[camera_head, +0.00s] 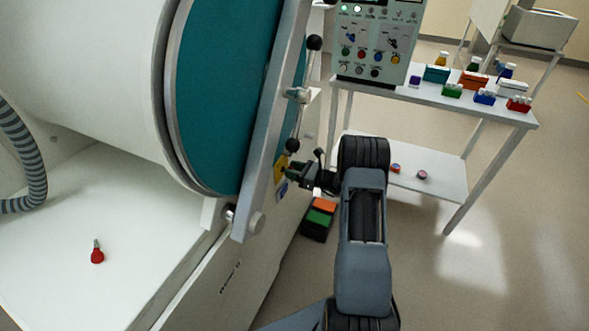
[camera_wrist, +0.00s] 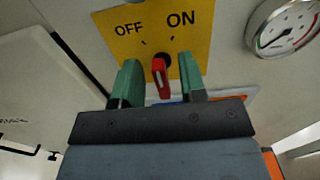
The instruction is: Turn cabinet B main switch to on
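The main switch is a red handle (camera_wrist: 160,78) on a yellow plate (camera_wrist: 185,20) marked OFF at left and ON at right. In the wrist view the handle stands nearly upright, and I cannot tell for sure which mark it points to. My gripper (camera_wrist: 160,82) has its two green fingers on either side of the handle, with a visible gap on both sides. It is open and holds nothing. In the head view my gripper (camera_head: 291,171) is close to the yellow plate (camera_head: 280,167) on the cabinet side, and the red handle is hidden there.
A round gauge (camera_wrist: 283,27) sits right of the plate. A lever with black knobs (camera_head: 299,95) is on the frame above my gripper. A red-handled tool (camera_head: 97,254) lies on the white ledge. A trolley (camera_head: 510,116) with several small boxes stands at right. Floor is open at lower right.

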